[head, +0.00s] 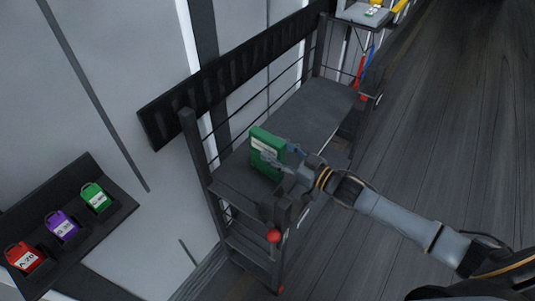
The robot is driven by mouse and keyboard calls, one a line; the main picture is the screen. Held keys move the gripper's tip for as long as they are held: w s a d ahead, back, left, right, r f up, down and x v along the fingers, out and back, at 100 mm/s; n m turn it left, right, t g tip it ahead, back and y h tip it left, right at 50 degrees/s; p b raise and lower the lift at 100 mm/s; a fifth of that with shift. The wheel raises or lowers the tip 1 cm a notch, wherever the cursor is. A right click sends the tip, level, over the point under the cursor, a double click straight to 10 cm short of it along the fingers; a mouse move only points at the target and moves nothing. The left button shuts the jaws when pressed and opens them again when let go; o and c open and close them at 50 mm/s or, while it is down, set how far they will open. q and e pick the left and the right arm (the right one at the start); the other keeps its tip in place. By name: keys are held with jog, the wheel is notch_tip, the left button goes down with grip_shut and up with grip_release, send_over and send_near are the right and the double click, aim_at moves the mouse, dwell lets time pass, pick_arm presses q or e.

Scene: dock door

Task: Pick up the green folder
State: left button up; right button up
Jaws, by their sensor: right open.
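The green folder (262,141) stands upright on the grey top of a dark shelf unit (314,110), near its front end. A white label shows on its face. My right gripper (275,160) comes in from the right and is open right at the folder. Its fingers overlap the folder's lower right part in the head view. I cannot tell whether they touch it or only stand in front of it. My left gripper is not in view.
Wooden floor at right is clear.

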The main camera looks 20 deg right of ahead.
aim_at(267, 146)
jog(key=x, duration=0.3)
jog(key=shift+w+a, duration=0.2)
jog(key=shift+s, duration=0.1)
jog(key=shift+c, duration=0.2)
grip_shut()
